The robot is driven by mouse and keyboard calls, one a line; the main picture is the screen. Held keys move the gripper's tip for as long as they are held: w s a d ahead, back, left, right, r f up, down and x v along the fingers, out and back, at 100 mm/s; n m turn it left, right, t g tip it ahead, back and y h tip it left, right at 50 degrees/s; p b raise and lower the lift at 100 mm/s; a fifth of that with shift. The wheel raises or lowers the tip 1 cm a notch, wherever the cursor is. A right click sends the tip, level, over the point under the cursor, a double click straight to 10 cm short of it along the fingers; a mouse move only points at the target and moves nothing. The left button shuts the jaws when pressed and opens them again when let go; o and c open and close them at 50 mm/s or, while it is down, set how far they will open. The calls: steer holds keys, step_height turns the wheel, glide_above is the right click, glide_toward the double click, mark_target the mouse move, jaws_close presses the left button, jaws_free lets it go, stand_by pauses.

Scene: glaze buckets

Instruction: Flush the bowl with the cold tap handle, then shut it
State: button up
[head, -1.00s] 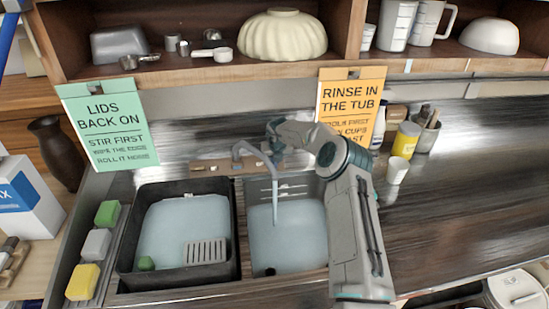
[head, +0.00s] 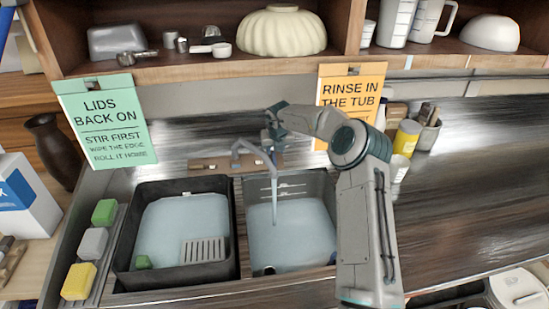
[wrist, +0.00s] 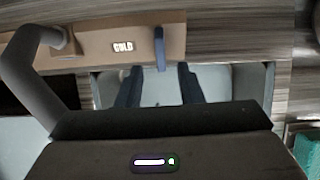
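The tap spout (head: 258,152) arches over the right basin (head: 300,262), and a stream of water (head: 275,200) runs from it into the basin, which holds pale water. The spout also shows in the wrist view (wrist: 32,70). The blue cold tap handle (wrist: 160,48) stands out from the tap's wooden backboard (wrist: 90,48), right of the COLD label (wrist: 123,46). My gripper (wrist: 158,84) is open, its two dark fingers apart, with the handle just ahead between their lines and no contact visible. In the head view, my gripper (head: 272,142) is by the backboard and partly hides the handle area.
A black tub (head: 228,235) with water and a grey grate fills the left basin. Sponges (head: 92,243) lie at its left. A yellow jar (head: 406,138) and white cup (head: 398,168) stand right of my arm. A shelf (head: 200,64) overhangs behind.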

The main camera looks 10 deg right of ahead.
steer(key=b+v, duration=0.1)
steer(key=v, duration=0.6)
steer(key=shift+r, duration=0.2)
steer(key=shift+s+a, duration=0.1)
steer(key=shift+s, duration=0.1)
